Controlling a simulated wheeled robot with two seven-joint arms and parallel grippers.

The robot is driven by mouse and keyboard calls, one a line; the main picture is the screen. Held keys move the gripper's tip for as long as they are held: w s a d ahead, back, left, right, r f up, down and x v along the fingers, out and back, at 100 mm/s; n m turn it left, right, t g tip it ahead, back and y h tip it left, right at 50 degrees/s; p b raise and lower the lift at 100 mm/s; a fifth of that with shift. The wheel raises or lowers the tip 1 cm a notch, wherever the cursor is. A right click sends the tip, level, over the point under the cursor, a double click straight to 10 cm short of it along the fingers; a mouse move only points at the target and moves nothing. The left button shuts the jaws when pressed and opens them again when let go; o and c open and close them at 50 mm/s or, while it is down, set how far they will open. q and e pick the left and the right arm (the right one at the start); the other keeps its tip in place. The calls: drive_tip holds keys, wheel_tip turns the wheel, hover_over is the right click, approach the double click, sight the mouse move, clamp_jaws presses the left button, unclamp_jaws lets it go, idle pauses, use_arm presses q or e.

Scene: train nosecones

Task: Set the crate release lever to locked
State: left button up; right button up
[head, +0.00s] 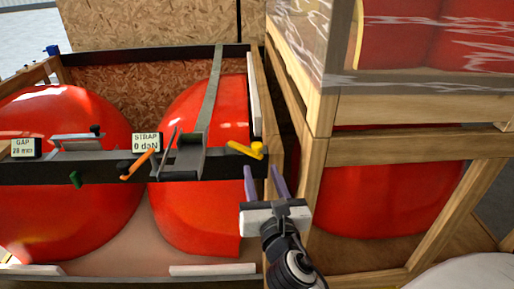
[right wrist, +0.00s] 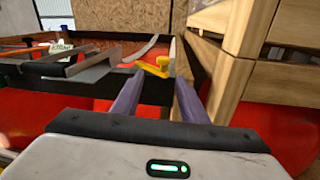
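The yellow lever (head: 247,151) sits at the right end of the black crossbar (head: 100,166) on the open crate. Its arm slants from upper left down to a knob at the right. It also shows in the right wrist view (right wrist: 155,67), ahead of the fingers. My right gripper (head: 264,170) is open and empty, its two purple fingers pointing at the crate just below the lever, apart from it as far as I can tell. In the right wrist view the fingers (right wrist: 160,95) stand wide apart with nothing between them. My left gripper is not in view.
Two red nosecones (head: 60,150) lie in the open crate. A strap (head: 211,95), an orange handle (head: 138,164), a green tab (head: 76,180) and labels reading GAP 28 mm and STRAP 0 daN are at the crossbar. A wooden crate (head: 318,150) stands close on the right.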

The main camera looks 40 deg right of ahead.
sight(258, 148)
drive_tip(key=shift+n, duration=0.5)
drive_tip(key=x, duration=0.3)
drive_tip(key=r+x, duration=0.1)
drive_tip(key=x, duration=0.6)
drive_tip(key=shift+w+d+r, duration=0.1)
drive_tip(key=shift+d+r, duration=0.2)
drive_tip(key=shift+d, duration=0.15)
clamp_jaws()
